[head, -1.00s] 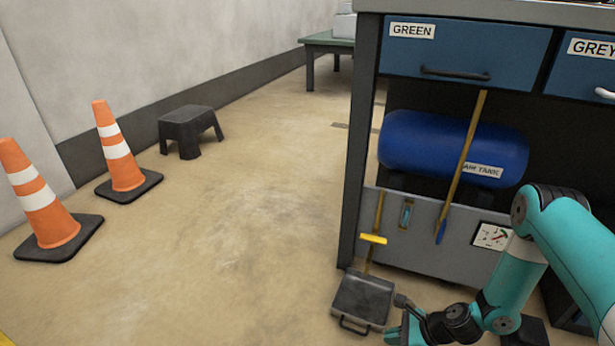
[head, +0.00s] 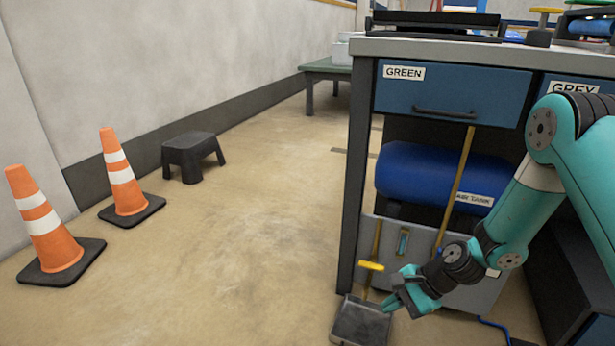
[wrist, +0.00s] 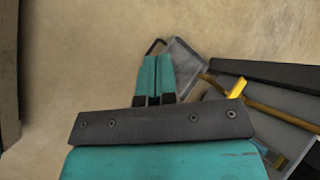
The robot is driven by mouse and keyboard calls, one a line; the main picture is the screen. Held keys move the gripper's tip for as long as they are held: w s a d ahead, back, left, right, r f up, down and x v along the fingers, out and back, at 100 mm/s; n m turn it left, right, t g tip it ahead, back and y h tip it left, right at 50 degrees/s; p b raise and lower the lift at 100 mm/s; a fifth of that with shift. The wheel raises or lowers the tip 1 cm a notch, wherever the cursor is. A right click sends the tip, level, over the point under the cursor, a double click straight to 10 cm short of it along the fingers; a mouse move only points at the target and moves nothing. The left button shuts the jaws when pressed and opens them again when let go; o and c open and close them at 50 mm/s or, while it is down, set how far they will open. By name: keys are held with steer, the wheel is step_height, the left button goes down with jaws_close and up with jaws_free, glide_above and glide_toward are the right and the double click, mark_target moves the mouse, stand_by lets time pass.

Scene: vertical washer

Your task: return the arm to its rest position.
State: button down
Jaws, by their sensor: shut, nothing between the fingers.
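My gripper (head: 402,297) is at the lower right of the head view, in front of the workbench and just right of the dustpan's yellow grip. In the wrist view my gripper (wrist: 157,62) shows its two teal fingers side by side, closed together with nothing between them. My teal arm bends down from the right edge of the head view and hides part of the bench front.
The workbench (head: 357,140) has a GREEN drawer (head: 455,92) above a blue air tank (head: 410,172). A grey dustpan (head: 360,325) lies on the floor near my gripper. Two traffic cones (head: 45,220) (head: 122,175) and a black stool (head: 192,155) stand left. The middle floor is clear.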

steer(key=s+a+r+n+h+p, duration=0.15)
steer(key=s+r+n, duration=0.25)
steer(key=r, duration=0.6)
steer(key=s+a+r+n+g+p, duration=0.15)
steer(key=s+r+n, duration=0.3)
steer(key=r, duration=0.55)
steer(key=s+a+r+n+t+h+p, duration=0.1)
steer(key=s+a+r+n+p, duration=0.3)
steer(key=r, duration=0.6)
steer(key=s+d+r+n+h, duration=0.2)
steer(key=s+d+r+n, duration=0.2)
steer(key=s+r+n, duration=0.4)
step_height(320, 180, up, 38)
steer(key=s+m+p, duration=0.1)
steer(key=s+p, duration=0.1)
steer(key=p, duration=3.6)
steer(key=shift+r+p, duration=0.15)
steer(key=shift+p, duration=0.25)
steer(key=c, duration=1.8)
jaws_free()
steer(key=shift+y, duration=0.25)
steer(key=shift+c, duration=0.2)
